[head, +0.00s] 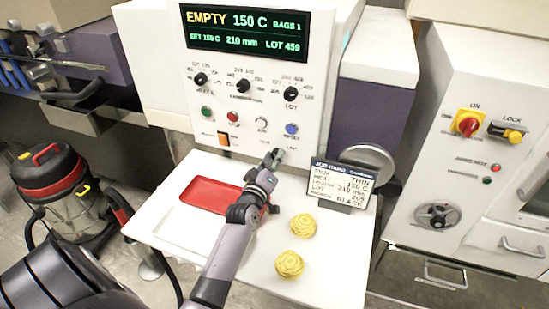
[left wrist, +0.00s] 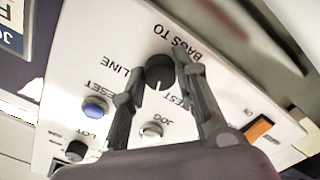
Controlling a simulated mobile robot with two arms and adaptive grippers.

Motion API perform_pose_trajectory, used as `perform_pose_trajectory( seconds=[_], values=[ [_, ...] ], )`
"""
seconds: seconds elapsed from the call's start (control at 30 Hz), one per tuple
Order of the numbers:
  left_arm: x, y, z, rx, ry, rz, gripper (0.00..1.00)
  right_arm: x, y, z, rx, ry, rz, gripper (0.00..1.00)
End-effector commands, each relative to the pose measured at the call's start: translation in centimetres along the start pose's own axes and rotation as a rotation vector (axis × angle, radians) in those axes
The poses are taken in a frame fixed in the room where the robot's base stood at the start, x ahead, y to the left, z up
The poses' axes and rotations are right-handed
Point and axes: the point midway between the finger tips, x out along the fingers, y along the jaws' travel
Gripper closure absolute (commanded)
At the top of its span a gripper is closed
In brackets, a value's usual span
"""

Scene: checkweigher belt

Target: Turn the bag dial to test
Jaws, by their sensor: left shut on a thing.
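The bag dial (left wrist: 158,69) is a black round knob with a white pointer line, on the white panel under the "BAGS TO" lettering in the left wrist view. "LINE" is printed on one side and "TEST", partly covered by a finger, on the other. The pointer runs down the picture, between the two words; its exact setting is hard to read. My left gripper (left wrist: 162,76) is shut on the dial, one finger at each side. In the head view my left gripper (head: 273,160) reaches the low part of the panel and hides the dial. My right gripper is out of view.
The display (head: 245,30) reads EMPTY, 150 C, BAGS 1.

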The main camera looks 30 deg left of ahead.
Motion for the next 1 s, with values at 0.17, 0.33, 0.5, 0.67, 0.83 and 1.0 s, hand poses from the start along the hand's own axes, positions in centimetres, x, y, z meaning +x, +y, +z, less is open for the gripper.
perform_pose_trajectory(
  seconds=[0.17,0.33,0.5,0.67,0.83,1.0],
  values=[
    [-0.02,-0.03,0.05,-0.092,-0.001,-0.001,1.0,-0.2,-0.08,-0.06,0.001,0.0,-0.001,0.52],
    [-0.02,-0.04,0.06,-0.144,-0.001,-0.001,1.0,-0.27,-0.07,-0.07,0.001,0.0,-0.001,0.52],
    [-0.02,-0.04,0.06,-0.167,-0.001,-0.001,1.0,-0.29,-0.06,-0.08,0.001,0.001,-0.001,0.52],
    [-0.02,-0.04,0.07,-0.172,-0.001,-0.001,1.0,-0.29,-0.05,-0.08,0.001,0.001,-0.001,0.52],
    [-0.02,-0.05,0.07,-0.171,-0.001,-0.001,1.0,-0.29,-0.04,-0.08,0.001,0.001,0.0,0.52],
    [-0.02,-0.04,0.06,-0.171,-0.001,-0.001,0.65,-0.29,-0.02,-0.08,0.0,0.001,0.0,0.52]
  ],
)
